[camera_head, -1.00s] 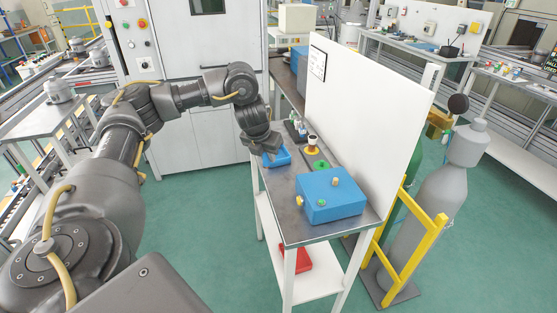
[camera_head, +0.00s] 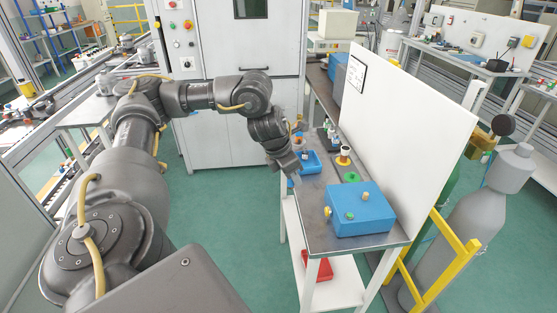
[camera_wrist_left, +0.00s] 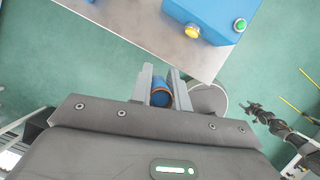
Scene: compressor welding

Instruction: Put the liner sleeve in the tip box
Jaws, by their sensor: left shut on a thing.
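My left gripper (camera_head: 294,176) is beside the left edge of the bench, by a small blue open tray (camera_head: 312,163) that may be the tip box. In the left wrist view, my left gripper (camera_wrist_left: 166,84) is shut on a short blue cylinder with a copper-coloured rim (camera_wrist_left: 161,97), which seems to be the liner sleeve. The cylinder lies between the two fingers. In the head view I cannot make it out. My right gripper is not seen in the head view.
A red bin (camera_head: 318,269) sits on the lower shelf. Left of the bench is open floor.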

